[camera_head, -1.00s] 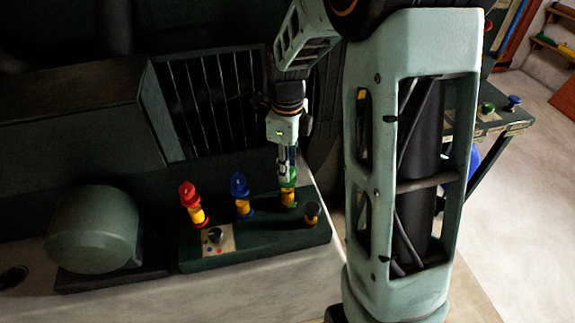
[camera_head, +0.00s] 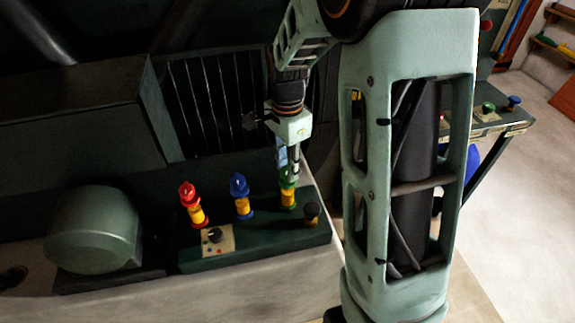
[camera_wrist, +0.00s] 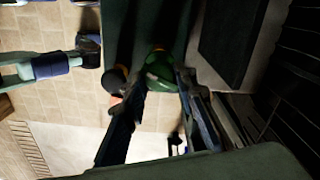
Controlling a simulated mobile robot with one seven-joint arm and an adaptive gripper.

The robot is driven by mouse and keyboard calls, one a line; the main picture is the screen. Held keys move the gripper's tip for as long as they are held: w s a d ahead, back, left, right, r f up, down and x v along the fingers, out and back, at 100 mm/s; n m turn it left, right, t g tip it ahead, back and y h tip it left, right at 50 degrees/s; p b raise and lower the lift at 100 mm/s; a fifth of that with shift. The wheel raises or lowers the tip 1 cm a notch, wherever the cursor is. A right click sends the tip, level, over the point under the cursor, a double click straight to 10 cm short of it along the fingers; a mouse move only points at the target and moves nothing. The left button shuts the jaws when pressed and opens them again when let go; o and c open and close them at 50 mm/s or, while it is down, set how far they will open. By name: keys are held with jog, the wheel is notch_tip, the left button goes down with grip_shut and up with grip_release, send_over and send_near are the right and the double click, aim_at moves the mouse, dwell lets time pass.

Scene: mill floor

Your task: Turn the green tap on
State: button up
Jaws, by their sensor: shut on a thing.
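The green tap (camera_head: 288,200) stands on the dark green panel box (camera_head: 262,238), to the right of the blue tap. It has a green top and a yellow band. My gripper (camera_head: 288,172) points down from above and is shut on the tap's green top. The wrist view shows the green top (camera_wrist: 158,72) between the two dark fingers of my gripper (camera_wrist: 160,92). The fingers hide part of the top, and I cannot tell how far it is turned.
A red tap (camera_head: 191,203) and a blue tap (camera_head: 240,196) stand to the left. A rounded green housing (camera_head: 94,230) is further left. A barred grille (camera_head: 212,105) rises behind.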

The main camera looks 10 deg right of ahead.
jog(key=n, duration=0.4)
jog(key=shift+n, duration=0.4)
dwell(0.4)
jog(key=o, duration=1.2)
jog(key=shift+c, duration=0.2)
notch_tip(320, 180, up, 12)
jog(key=shift+w, duration=0.1)
